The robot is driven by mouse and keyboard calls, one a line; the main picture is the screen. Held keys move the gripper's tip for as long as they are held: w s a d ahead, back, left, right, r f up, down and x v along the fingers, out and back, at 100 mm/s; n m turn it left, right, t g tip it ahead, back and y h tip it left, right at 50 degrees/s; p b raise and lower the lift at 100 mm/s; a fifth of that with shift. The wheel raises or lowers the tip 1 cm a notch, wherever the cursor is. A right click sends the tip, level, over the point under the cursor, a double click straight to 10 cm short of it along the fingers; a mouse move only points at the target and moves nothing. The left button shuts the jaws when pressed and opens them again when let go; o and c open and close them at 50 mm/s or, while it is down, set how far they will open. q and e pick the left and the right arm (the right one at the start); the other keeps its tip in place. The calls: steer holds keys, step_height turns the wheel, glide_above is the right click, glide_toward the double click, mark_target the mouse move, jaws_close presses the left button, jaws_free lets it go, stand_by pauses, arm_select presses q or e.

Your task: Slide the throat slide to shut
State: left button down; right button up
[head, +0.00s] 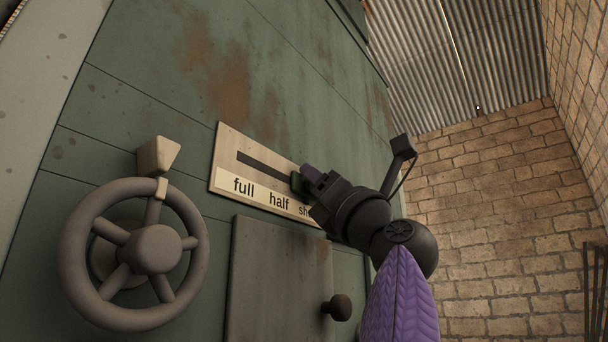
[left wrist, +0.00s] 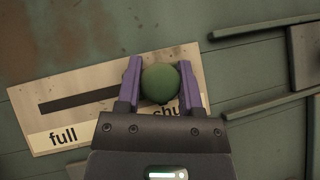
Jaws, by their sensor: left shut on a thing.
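The throat slide is a cream plate (head: 228,152) with a dark slot and the words full, half and a partly hidden "sh…" along its lower edge. It also shows in the left wrist view (left wrist: 88,85). Its green knob (left wrist: 161,84) sits between the purple fingers of my left gripper (left wrist: 164,86), which is shut on it. In the head view the left gripper (head: 303,178) covers the plate's right end. The knob is at the right part of the slot, above the word "shu…". The slot's right end is hidden by the fingers. My right gripper is not in view.
A grey handwheel (head: 150,249) with a cream pointer block (head: 158,156) above it is left of the plate. A small door (head: 275,285) with a dark knob (head: 338,307) is below. Rails (left wrist: 265,32) stick out right of the plate.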

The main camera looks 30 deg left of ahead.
arm_select(q)
steer(key=shift+w, duration=0.4)
steer(key=shift+s+r, duration=0.1)
steer(key=c, duration=0.7)
jaws_free()
steer(key=o, duration=0.5)
steer(key=shift+w+d, duration=0.1)
steer(key=shift+w, duration=0.25)
steer(key=shift+c, duration=0.2)
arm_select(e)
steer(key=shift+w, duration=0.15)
arm_select(q)
steer(key=shift+s, duration=0.15)
